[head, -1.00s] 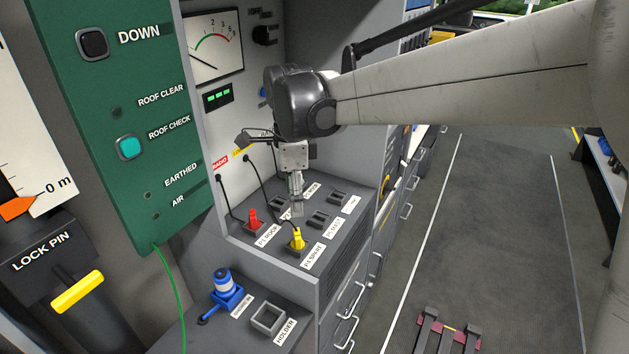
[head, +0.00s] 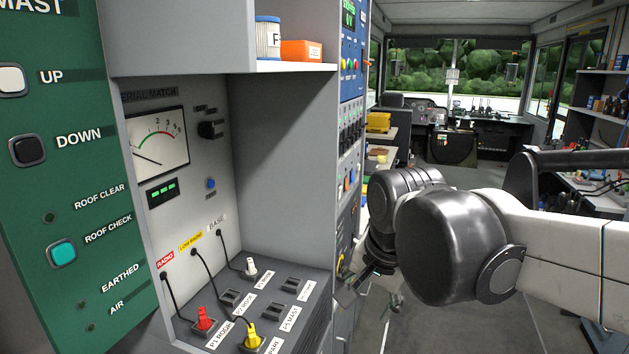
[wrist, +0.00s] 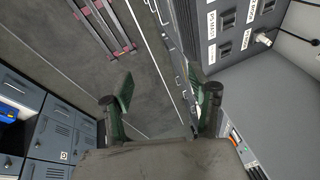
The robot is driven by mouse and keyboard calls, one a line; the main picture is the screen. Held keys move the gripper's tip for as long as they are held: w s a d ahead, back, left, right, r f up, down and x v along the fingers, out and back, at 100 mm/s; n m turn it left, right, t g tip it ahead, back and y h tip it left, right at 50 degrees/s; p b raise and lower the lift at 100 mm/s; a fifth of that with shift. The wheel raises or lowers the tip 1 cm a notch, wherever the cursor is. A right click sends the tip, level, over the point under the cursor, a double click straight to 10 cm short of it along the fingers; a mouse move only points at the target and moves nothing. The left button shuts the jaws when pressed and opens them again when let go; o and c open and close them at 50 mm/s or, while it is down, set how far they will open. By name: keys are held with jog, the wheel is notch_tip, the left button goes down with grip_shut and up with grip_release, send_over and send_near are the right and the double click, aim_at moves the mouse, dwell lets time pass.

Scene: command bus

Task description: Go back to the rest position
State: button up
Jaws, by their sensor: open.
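My gripper (wrist: 157,92) is open and empty in the wrist view, its two fingers apart with bare floor between them. In the head view my gripper (head: 350,292) is small and partly hidden behind my dark wrist, just right of the plug panel (head: 275,318). It appears clear of the plugs. A red plug (head: 204,319), a yellow plug (head: 251,337) and a white plug (head: 251,267) stand in sockets on the panel. The white plug also shows in the wrist view (wrist: 264,39).
A green mast panel (head: 75,200) and a meter (head: 158,144) are at the left. A shelf (head: 290,67) holds an orange box (head: 302,50). Grey drawers (wrist: 50,130) show in the wrist view. The aisle floor (wrist: 75,50) is open, with a red-ended rack (wrist: 103,28) on it.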

jog(key=s+d+f+n+t+h, duration=0.1)
jog(key=s+d+f+n+t, duration=0.2)
jog(key=s+d+n, duration=0.3)
jog(key=s+d+f, duration=0.1)
jog(key=s+d, duration=0.3)
jog(key=d, duration=0.1)
jog(key=shift+f, duration=0.35)
jog(key=shift+d, duration=0.1)
jog(key=shift+c, duration=0.5)
dwell(0.8)
